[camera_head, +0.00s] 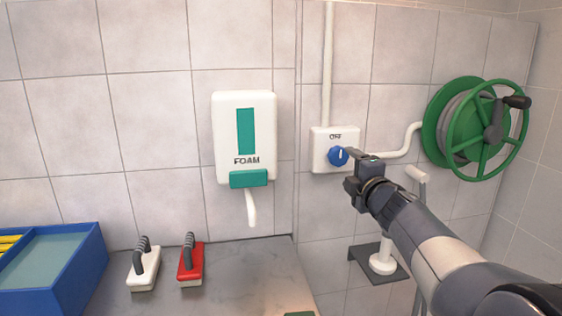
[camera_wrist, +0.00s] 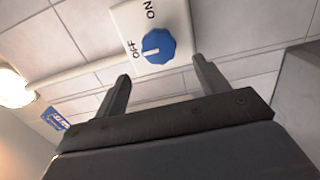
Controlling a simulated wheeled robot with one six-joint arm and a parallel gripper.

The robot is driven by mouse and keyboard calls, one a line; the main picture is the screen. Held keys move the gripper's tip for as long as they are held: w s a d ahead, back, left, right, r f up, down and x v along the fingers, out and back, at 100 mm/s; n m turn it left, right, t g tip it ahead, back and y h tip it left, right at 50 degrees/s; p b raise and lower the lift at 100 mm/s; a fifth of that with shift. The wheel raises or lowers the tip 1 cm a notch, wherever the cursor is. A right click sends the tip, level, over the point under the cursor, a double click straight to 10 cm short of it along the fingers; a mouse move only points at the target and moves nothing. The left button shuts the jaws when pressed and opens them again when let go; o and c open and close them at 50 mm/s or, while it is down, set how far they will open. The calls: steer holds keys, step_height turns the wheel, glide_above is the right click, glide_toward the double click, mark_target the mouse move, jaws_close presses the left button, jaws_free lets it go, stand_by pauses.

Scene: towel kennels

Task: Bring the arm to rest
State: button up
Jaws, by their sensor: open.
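My gripper (camera_head: 357,155) is extended toward the wall, close to a white switch box with a blue knob (camera_head: 338,156). In the wrist view, my gripper (camera_wrist: 160,78) has its two dark fingers spread apart with nothing between them. The blue knob (camera_wrist: 158,46) shows beyond and between the fingertips, apart from them. The white switch box (camera_wrist: 135,18) carries the words OFF and ON, and the knob's white mark points toward OFF. In the head view, only OFF is readable above the knob.
A green hose reel (camera_head: 478,130) is on the wall right of the switch. A white foam dispenser (camera_head: 244,130) hangs left of it. A white brush (camera_head: 144,268), a red brush (camera_head: 191,262) and a blue bin (camera_head: 85,265) stand on the grey counter (camera_head: 245,280). A lamp glows in the wrist view (camera_wrist: 12,88).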

mark_target(341, 157)
steer(key=w, duration=0.2)
steer(key=w+a, duration=0.1)
steer(key=w, duration=0.4)
steer(key=shift+w+a+p, duration=0.3)
steer(key=shift+w+p, duration=0.05)
steer(key=shift+w+r+m+p, duration=0.1)
steer(key=shift+r+m+p, duration=0.05)
steer(key=shift+m+p, duration=0.35)
steer(key=shift+r+m+p, duration=0.1)
steer(key=shift+m+p, duration=0.5)
steer(key=shift+m, duration=0.6)
steer(key=m+p, duration=0.2)
steer(key=m, duration=0.1)
steer(key=m+p, duration=0.2)
steer(key=m, duration=0.2)
steer(key=shift+d+r, duration=0.15)
steer(key=shift+r, duration=0.05)
steer(key=m+p, duration=0.5)
steer(key=shift+d+m, duration=0.15)
steer(key=shift+m, duration=0.25)
steer(key=shift+f+m+p, duration=0.15)
steer(key=shift+m+p, duration=0.75)
steer(key=shift+f, duration=0.1)
